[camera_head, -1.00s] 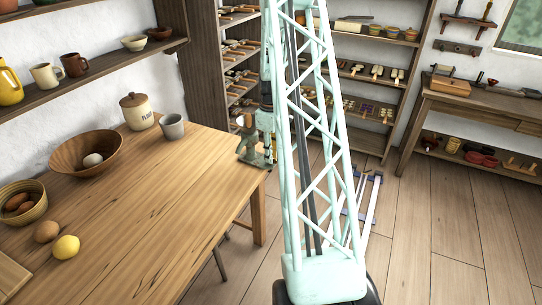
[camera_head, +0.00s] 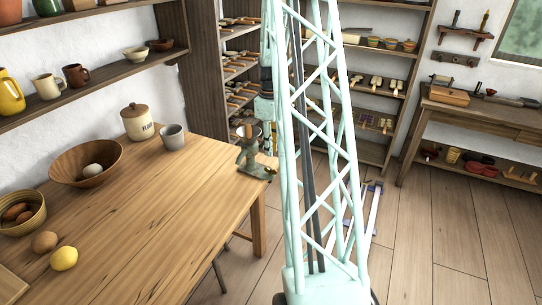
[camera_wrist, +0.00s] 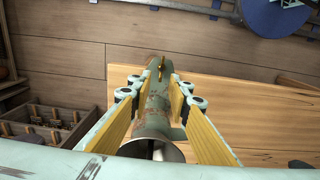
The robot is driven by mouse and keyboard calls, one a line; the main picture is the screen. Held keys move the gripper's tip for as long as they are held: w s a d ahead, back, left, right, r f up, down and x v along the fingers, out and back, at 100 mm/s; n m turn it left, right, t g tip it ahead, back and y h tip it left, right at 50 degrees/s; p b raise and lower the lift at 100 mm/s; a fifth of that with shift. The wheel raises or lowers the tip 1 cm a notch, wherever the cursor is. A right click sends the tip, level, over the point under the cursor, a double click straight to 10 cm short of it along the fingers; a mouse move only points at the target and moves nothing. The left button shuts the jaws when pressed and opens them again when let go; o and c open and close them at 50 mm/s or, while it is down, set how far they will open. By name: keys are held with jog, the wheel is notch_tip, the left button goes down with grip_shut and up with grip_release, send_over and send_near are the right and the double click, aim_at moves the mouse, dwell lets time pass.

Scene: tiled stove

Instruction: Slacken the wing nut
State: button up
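A worn green cast grinder (camera_head: 254,162) stands at the far right corner of the wooden table. In the wrist view, its body (camera_wrist: 156,108) runs away from me, with a wide grey mouth (camera_wrist: 152,146) near the bottom. A small brass-coloured wing nut (camera_wrist: 161,67) shows at its far end. My gripper (camera_wrist: 161,80) is open, its yellow-padded fingers on either side of the grinder body in this view. The fingertips appear just short of the nut; I cannot tell their height above it. In the head view my arm's end is above the grinder, partly behind my mast.
The wooden table (camera_head: 150,220) holds a flour jar (camera_head: 137,122), a grey cup (camera_head: 172,136), a wooden bowl (camera_head: 86,164) and a lemon (camera_head: 64,258). Floor to the right is clear.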

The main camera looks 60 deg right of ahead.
jog(key=shift+r, duration=1.25)
